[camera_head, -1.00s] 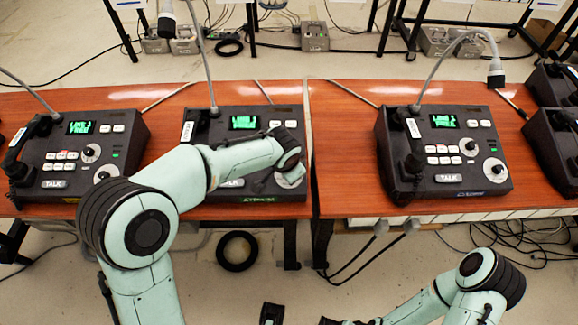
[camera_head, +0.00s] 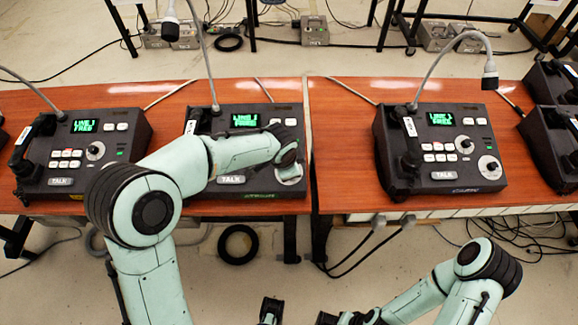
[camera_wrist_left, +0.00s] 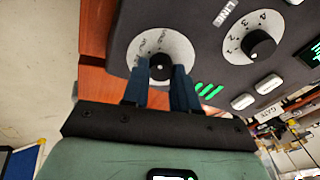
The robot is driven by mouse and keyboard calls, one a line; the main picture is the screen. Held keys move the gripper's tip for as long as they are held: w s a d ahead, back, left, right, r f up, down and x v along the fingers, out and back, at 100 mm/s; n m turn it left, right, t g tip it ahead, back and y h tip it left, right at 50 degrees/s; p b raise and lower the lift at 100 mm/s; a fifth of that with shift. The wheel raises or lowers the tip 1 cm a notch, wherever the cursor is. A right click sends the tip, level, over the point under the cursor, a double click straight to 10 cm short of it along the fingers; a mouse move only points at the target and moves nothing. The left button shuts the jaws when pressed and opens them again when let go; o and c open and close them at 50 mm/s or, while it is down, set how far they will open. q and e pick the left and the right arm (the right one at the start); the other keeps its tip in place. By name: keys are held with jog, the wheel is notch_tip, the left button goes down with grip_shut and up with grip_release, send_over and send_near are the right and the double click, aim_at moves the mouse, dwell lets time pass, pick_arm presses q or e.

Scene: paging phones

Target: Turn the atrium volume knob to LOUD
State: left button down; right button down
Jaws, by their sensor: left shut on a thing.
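The middle paging phone (camera_head: 196,124) is a dark console with a green screen, partly hidden by my left arm. Its front edge bears a small green label, too small to read surely. In the left wrist view, the black volume knob (camera_wrist_left: 160,67) sits on a round white dial (camera_wrist_left: 138,56) with printed marks I cannot read clearly. My left gripper (camera_wrist_left: 166,72) has its two blue fingers shut on this knob, one on each side. In the head view the left gripper (camera_head: 288,172) is over the phone's lower right corner. My right gripper is low at the bottom edge, partly cut off.
A second knob with numbers (camera_wrist_left: 262,47) and two pale buttons are beside the held knob. Similar phones stand at left (camera_head: 75,150) and right (camera_head: 440,145) on the orange-brown table (camera_head: 335,150). Gooseneck microphones rise behind them. Cables hang below the table.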

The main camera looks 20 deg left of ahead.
pick_arm(q)
jog(key=c, duration=0.9)
grip_release()
jog(key=shift+o, duration=0.2)
jog(key=p+v, duration=0.1)
jog(key=v, duration=1.2)
jog(key=shift+r, duration=0.2)
